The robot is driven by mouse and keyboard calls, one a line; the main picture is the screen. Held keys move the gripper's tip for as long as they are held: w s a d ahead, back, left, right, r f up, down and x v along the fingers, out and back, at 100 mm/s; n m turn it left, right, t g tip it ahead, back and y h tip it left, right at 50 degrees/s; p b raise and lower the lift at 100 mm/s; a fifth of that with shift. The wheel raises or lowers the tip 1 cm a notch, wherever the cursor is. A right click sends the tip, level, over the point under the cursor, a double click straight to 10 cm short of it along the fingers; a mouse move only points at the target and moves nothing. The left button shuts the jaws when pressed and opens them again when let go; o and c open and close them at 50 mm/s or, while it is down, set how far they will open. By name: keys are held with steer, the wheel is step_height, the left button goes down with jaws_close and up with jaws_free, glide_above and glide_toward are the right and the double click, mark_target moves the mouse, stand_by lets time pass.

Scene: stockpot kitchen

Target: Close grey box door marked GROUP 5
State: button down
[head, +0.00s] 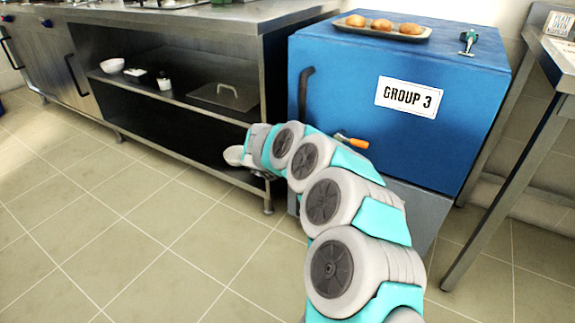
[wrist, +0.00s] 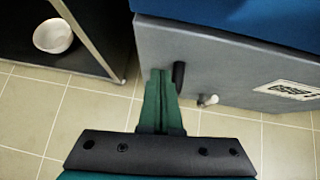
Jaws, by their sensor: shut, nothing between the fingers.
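The grey box (head: 425,205) sits under the blue box in the head view, mostly hidden behind my arm. In the wrist view its grey front (wrist: 215,65) shows with a dark upright handle (wrist: 179,78), a small pale knob (wrist: 208,99) and a white label (wrist: 288,89) whose number I cannot read. No gap at the door shows clearly, so I cannot tell whether it is fully closed. My gripper (wrist: 159,74) is shut and empty, its green fingertips just left of the dark handle; I cannot tell whether they touch it.
A blue box (head: 340,85) marked GROUP 3 carries a tray of buns (head: 382,24) and a small tool (head: 468,40). A steel counter with open shelves (head: 180,100) stands left. A white bowl (wrist: 53,36) sits inside it. A metal table leg (head: 500,190) stands right. Floor is clear at left.

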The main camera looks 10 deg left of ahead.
steer(key=a+v, duration=0.1)
steer(key=v, duration=0.8)
steer(key=w+a+r+n+t+y+p, duration=0.15)
steer(key=r+n+y, duration=0.35)
steer(key=r, duration=0.6)
steer(key=a+r+n+t+y, duration=0.2)
steer(key=a+r+n+y, duration=0.1)
steer(key=r+n, duration=0.55)
steer(key=s+r+n+g+y, duration=0.35)
steer(key=s+r+n, duration=0.35)
steer(key=s+n, duration=0.35)
steer(key=s+d+f+n+g+h, duration=0.3)
steer(key=s+d+f+n, duration=0.2)
steer(key=s+d, duration=0.7)
steer(key=s+d+f+n+g+h+p, duration=0.1)
steer(key=s+d+f+n+g+h, duration=0.2)
steer(key=s+d+f, duration=0.5)
steer(key=s+d+f+n+g+h+p, duration=0.1)
steer(key=s+d+f+n+g+h, duration=0.2)
steer(key=s+d, duration=1.2)
steer(key=s+f+n+g, duration=0.2)
steer(key=s+f+n, duration=0.1)
steer(key=f+n, duration=0.1)
steer(key=shift+s+d, duration=0.3)
steer(key=shift+s, duration=0.05)
